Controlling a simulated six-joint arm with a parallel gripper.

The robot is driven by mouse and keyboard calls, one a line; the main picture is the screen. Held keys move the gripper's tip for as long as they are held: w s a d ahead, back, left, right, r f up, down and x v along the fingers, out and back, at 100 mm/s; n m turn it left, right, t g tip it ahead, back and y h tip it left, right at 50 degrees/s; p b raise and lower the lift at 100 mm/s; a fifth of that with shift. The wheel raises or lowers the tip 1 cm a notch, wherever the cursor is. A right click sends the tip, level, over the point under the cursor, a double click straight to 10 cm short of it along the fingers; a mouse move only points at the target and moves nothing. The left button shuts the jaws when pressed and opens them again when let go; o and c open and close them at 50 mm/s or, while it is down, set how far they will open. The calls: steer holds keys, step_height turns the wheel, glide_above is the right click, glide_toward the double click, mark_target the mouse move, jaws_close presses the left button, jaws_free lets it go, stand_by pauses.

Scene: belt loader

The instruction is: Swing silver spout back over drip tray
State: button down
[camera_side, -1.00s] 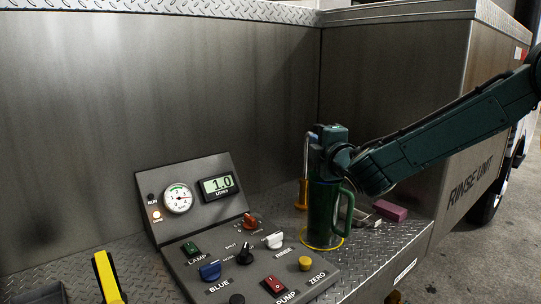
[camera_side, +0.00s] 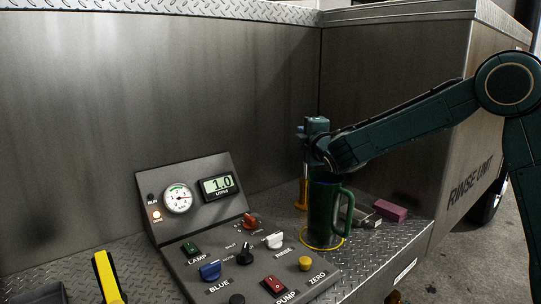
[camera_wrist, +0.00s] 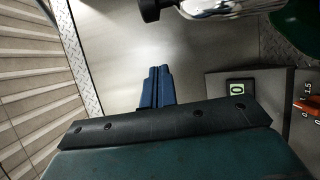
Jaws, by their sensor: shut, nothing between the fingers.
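The silver spout (camera_wrist: 222,8) crosses the top edge of the wrist view, with a dark tip (camera_wrist: 150,9) at its left end; most of it is cut off. In the side view a small curved silver part (camera_side: 321,151) shows above the green jug, partly hidden by my arm. My gripper (camera_wrist: 158,86) is shut and empty, its blue fingers together below the spout in the picture and apart from it. In the side view my gripper (camera_side: 301,131) is above and left of the jug.
The green jug (camera_side: 322,210) stands on a yellow ring on the tread-plate deck. An orange post (camera_side: 301,195) is behind it. A pink block (camera_side: 389,210) and a grey item (camera_side: 362,216) lie to the right. The control panel (camera_side: 240,262) is in front left; its display reads 1.0.

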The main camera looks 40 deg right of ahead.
steer(key=shift+w+d, duration=0.15)
steer(key=shift+d, duration=1)
steer(key=shift+w+d, duration=0.15)
steer(key=shift+d, duration=1)
